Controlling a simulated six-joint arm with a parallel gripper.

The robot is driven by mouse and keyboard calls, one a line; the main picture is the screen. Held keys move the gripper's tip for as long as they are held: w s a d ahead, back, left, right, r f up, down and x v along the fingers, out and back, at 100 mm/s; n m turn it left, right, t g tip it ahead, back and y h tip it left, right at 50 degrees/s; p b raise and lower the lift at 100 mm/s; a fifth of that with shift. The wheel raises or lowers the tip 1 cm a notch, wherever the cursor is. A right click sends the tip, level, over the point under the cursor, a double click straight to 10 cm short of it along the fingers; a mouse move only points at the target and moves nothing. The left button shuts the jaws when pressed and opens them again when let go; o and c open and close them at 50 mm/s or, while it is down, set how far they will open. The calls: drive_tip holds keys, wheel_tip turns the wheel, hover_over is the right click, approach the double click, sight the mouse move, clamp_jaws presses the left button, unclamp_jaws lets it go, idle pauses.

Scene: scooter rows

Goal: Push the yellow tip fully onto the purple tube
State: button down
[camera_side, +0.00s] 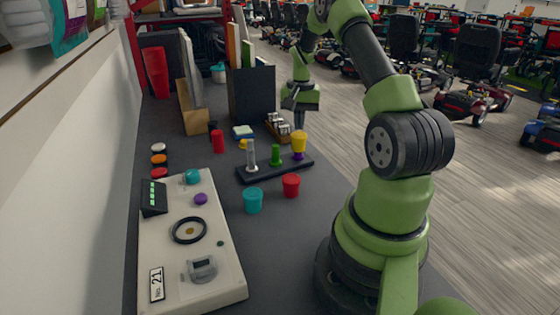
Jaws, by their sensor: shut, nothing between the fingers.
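The yellow tip (299,141) is upright over the purple tube (298,155) at the right end of the black rack (265,171). A short purple part of the tube shows below the tip. My gripper (298,123) is shut and empty, pointing down just above or behind the yellow tip. I cannot tell whether its fingertips touch the tip.
The rack also holds a green piece (275,154) and a clear tube (250,155). Teal (253,201) and red (291,185) cups stand in front. A white device (190,240) lies at the left. A box of small vials (277,126) stands behind.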

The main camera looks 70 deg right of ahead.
drive_tip(key=shift+f, duration=1.5)
drive_tip(key=shift+r, duration=0.1)
idle(0.4)
drive_tip(key=shift+r, duration=4.2)
